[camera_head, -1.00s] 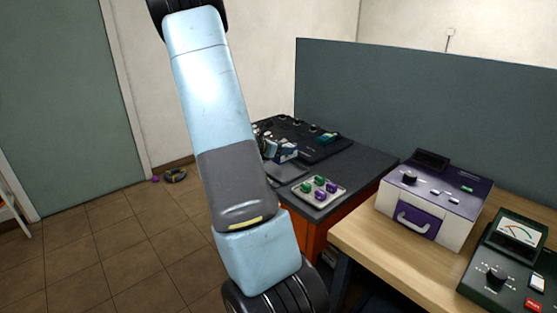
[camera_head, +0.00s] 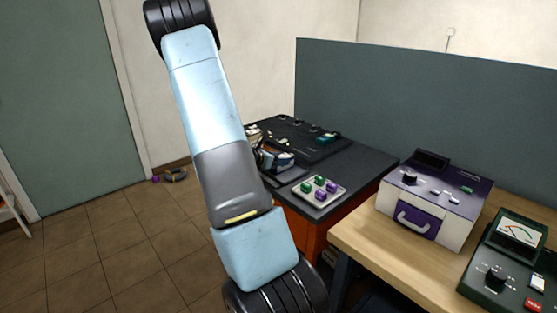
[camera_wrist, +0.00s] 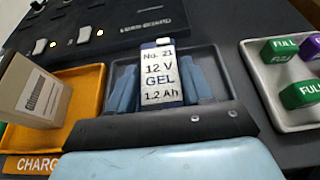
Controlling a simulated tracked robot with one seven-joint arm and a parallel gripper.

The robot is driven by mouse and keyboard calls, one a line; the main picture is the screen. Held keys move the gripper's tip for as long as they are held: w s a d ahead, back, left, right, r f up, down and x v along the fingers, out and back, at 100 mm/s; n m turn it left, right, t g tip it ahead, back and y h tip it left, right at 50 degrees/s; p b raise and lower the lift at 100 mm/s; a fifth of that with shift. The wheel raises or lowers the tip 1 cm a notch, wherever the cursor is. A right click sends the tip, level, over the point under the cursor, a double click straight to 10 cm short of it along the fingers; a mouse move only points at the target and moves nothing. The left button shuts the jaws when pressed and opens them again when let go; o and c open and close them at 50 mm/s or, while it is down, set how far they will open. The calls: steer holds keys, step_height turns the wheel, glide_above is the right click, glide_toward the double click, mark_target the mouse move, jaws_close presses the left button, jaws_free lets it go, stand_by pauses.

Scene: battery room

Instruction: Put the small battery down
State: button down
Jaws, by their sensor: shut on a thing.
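The small battery (camera_wrist: 161,78) has a white label reading "No. 21 12 V GEL 1.2 Ah". In the wrist view my gripper (camera_wrist: 160,85) is shut on it, with a blue finger on each side. The battery is over or in a dark grey tray (camera_wrist: 226,72); I cannot tell whether its underside touches the tray floor. In the head view my gripper (camera_head: 276,160) shows partly beside my arm, low over the dark bench (camera_head: 352,166). The battery cannot be made out clearly there.
Left of the grey tray is an orange tray (camera_wrist: 88,84) marked "CHARG", holding a beige box (camera_wrist: 36,90). Right is a pale tray (camera_wrist: 256,92) with green and purple "FULL" tags. A purple-and-white device (camera_head: 432,205) is on the wooden table.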

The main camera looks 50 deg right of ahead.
steer(key=shift+c, duration=2.3)
jaws_free()
steer(key=v, duration=1.2)
steer(key=s+a+r+m+t+y, duration=0.2)
steer(key=s+a+r+m+y, duration=0.2)
steer(key=a, duration=0.7)
steer(key=s+a+r+m+t+y, duration=0.2)
steer(key=s+a+r+m+y, duration=0.3)
steer(key=a+r, duration=0.5)
steer(key=s+a+r+m+t+y, duration=0.3)
steer(key=s+a+r+m, duration=0.4)
steer(key=a, duration=0.6)
steer(key=shift+s+a+m+y, duration=0.4)
steer(key=shift+s+y, duration=0.3)
steer(key=shift+s, duration=0.5)
